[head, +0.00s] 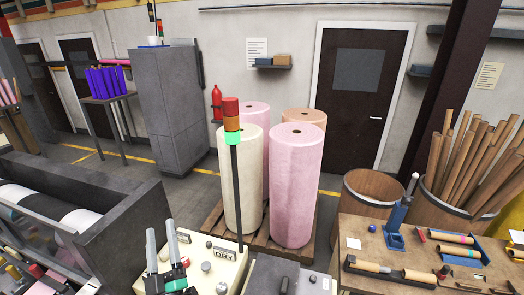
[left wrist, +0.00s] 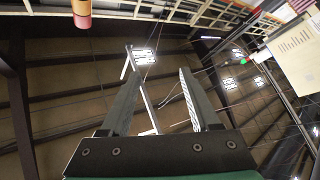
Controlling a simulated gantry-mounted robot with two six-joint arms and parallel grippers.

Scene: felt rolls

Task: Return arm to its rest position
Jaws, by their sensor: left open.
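My left gripper (head: 160,228) is at the bottom of the head view, left of the pale control panel marked DRY (head: 204,262). Its two grey fingers point up and stand apart, with nothing between them. In the left wrist view the same open fingers (left wrist: 160,76) frame only the dark ceiling and its beams. My right gripper is in neither view.
A signal tower (head: 232,122) with red, orange and green sections rises beside the panel. Behind it, large felt rolls (head: 292,190) stand on a pallet (head: 265,247). A dark machine (head: 120,225) is at left, a wooden workbench (head: 365,238) at right.

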